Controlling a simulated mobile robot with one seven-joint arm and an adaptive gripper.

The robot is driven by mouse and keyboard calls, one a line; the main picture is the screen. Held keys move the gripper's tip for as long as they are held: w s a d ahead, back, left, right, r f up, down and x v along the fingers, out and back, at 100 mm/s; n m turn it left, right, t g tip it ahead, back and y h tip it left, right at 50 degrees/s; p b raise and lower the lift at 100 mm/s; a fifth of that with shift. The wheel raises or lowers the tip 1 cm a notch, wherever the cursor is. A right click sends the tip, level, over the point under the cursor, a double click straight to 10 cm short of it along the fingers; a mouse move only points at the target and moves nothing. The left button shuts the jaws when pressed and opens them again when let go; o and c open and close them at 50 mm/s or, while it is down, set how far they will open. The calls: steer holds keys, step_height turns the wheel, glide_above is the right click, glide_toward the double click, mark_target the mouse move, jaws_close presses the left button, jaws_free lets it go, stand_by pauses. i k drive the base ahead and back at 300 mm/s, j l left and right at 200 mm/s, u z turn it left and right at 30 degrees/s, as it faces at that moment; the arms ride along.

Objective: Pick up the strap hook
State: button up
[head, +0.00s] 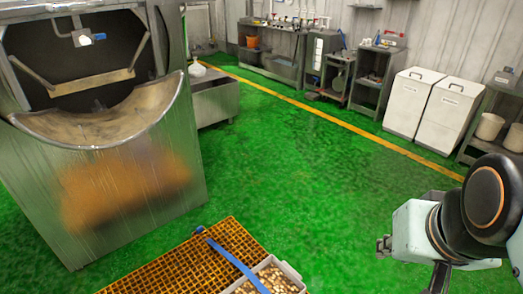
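A long blue strap (238,262) shows at the bottom centre. It runs across an orange grating and over a grey bin. Its far end has a small blue piece (199,230), which may be the strap hook; it is too small to tell for sure. The near end of the strap runs toward the bottom edge. My arm shows at the right edge, to the right of the strap and well apart from it. A dark part below its pale block may belong to my gripper (440,279). No fingertips can be made out.
The orange grating (196,262) carries the grey bin (292,272) of small tan pieces. A large metal drum machine (135,215) stands at the left. White bins (412,103) and shelves line the back wall. The green floor between is clear.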

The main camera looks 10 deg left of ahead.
mark_target(199, 230)
steer(key=i+l, duration=0.1)
steer(key=l, duration=0.3)
steer(key=i+l+z, duration=0.1)
steer(key=l, duration=0.25)
steer(key=i+l+z, duration=0.3)
steer(key=i+l, duration=0.2)
steer(key=l, duration=0.2)
steer(key=i+l+z, duration=0.15)
steer(key=i, duration=0.3)
steer(key=i+l+z, duration=0.15)
steer(key=i, duration=0.35)
steer(key=i+u, duration=0.4)
steer(key=i+l+u, duration=0.2)
steer(key=i+u, duration=1.5)
steer(key=i, duration=0.15)
steer(key=i+u, duration=0.35)
steer(key=i, duration=0.15)
steer(key=i+u, duration=0.35)
steer(key=i+l+u, duration=0.25)
steer(key=i+u, duration=0.15)
steer(key=i, duration=0.15)
steer(key=i+l+u, duration=0.15)
steer(key=i+u, duration=0.15)
steer(key=u, duration=0.15)
steer(key=i+l+u, duration=0.25)
steer(key=u, duration=0.15)
steer(key=i+l, duration=0.05)
